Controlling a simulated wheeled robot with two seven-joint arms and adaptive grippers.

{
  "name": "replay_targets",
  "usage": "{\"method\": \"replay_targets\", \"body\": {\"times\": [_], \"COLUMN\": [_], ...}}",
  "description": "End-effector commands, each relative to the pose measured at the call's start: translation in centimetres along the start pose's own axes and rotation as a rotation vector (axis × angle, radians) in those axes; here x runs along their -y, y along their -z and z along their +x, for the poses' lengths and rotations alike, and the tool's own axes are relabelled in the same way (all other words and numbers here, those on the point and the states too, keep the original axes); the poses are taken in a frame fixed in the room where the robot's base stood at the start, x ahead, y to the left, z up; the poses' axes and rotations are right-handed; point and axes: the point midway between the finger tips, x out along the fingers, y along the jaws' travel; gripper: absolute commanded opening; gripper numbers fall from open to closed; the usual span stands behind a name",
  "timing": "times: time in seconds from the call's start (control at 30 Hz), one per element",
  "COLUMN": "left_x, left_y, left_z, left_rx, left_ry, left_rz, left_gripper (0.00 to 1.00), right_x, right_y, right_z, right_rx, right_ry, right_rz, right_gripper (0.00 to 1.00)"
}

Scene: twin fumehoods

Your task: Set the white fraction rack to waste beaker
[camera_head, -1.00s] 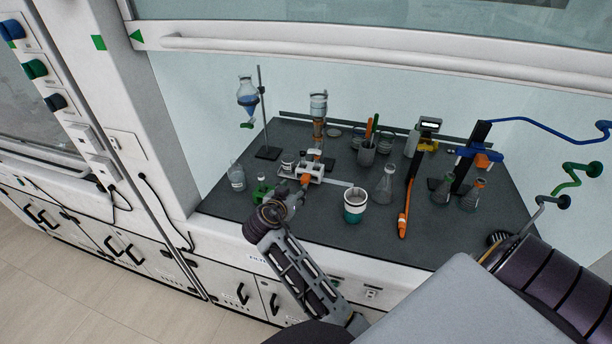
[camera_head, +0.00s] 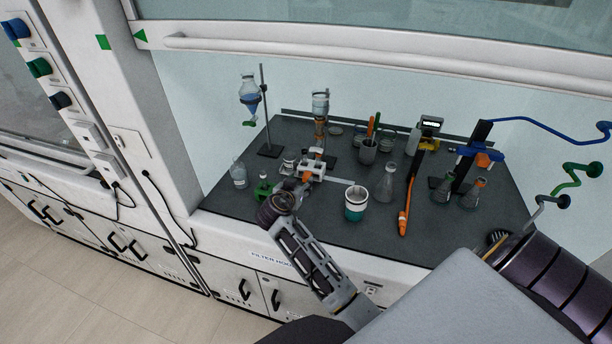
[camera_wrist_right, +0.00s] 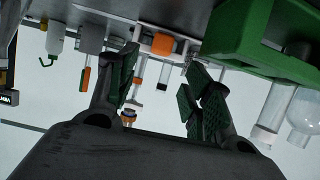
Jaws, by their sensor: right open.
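The white fraction rack (camera_head: 316,172) stands on the dark worktop behind my right gripper (camera_head: 301,186), partly hidden by it. In the right wrist view, which looks upside down, the white rack (camera_wrist_right: 190,62) with an orange part and thin tubes shows beyond my open right fingers (camera_wrist_right: 164,88). The fingers are apart, with nothing clearly held between them. A white-rimmed beaker with a teal lower part (camera_head: 356,204), possibly the waste beaker, stands to the right of the gripper, near the front of the worktop. My left gripper is not in view.
A green block (camera_head: 263,188) is close to the left of my gripper and large in the wrist view (camera_wrist_right: 262,42). The front right worktop is fairly clear.

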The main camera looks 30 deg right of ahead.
Motion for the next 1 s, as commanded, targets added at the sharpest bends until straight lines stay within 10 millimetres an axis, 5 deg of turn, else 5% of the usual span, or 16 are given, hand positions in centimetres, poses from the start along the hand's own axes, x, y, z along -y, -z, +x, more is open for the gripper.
{"method": "replay_targets", "body": {"times": [0.6, 1.0], "left_x": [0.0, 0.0], "left_y": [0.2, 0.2], "left_z": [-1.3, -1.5], "left_rx": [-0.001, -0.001], "left_ry": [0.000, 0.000], "left_rz": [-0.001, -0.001], "left_gripper": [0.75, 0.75], "right_x": [0.0, 0.0], "right_y": [0.0, -0.1], "right_z": [6.8, 8.5], "right_rx": [0.001, 0.001], "right_ry": [0.000, 0.000], "right_rz": [-0.001, 0.000], "right_gripper": [0.50, 0.50]}}
